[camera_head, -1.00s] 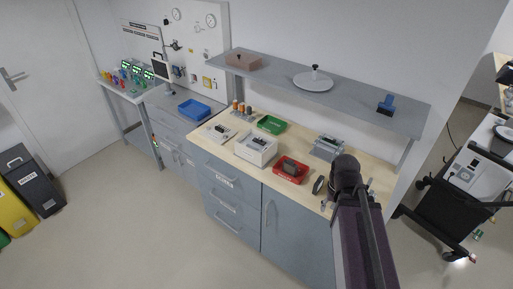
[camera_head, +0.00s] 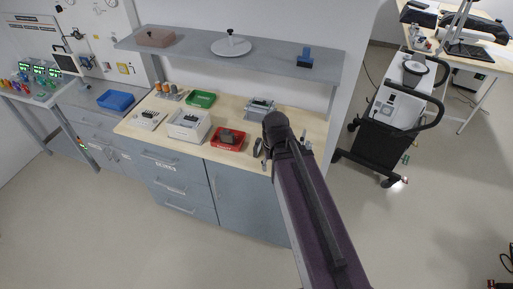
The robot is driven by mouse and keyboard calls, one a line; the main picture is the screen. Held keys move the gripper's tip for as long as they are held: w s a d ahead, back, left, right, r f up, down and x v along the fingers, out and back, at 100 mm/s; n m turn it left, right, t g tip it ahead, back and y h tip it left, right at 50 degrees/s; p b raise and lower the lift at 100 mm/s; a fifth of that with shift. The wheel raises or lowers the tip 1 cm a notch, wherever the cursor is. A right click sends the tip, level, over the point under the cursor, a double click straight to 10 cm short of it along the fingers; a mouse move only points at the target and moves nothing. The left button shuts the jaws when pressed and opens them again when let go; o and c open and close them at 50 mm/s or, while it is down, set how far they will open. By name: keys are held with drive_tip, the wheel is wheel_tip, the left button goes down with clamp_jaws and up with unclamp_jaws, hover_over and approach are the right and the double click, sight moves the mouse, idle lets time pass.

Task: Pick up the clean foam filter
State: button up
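I cannot make out for sure which thing is the clean foam filter. A dark grey block (camera_head: 227,137) sits in a red tray (camera_head: 227,149) on the wooden counter. Small dark pieces (camera_head: 188,118) show in the top of a white box (camera_head: 187,135), left of the red tray. More dark pieces (camera_head: 148,114) are on a low white holder (camera_head: 142,123) further left. The green tray (camera_head: 201,100) behind looks empty. My arm reaches over the counter's right part. My gripper cannot be made out; the arm hides what lies beyond its end.
A grey shelf (camera_head: 190,43) runs above the counter (camera_head: 133,125), carrying a brown block (camera_head: 156,37), a white disc (camera_head: 231,47) and a blue-black item (camera_head: 305,59). A grey device (camera_head: 260,106) stands behind my arm. A wheeled cart (camera_head: 392,112) stands right. The floor in front is clear.

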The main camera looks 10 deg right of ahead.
drive_tip(key=shift+o, duration=0.5)
drive_tip(key=m+b, duration=0.3)
drive_tip(key=m, duration=0.3)
hover_over(258, 140)
wheel_tip(258, 140, down, 3)
drive_tip(key=shift+f, duration=0.1)
wheel_tip(258, 140, down, 8)
drive_tip(key=b, duration=0.8)
drive_tip(key=shift+f+b, duration=0.25)
drive_tip(key=shift+b, duration=0.05)
drive_tip(key=shift+f, duration=0.1)
drive_tip(key=shift+w+f+b, duration=0.15)
drive_tip(key=shift+f+b, duration=2.35)
drive_tip(key=shift+b, duration=0.15)
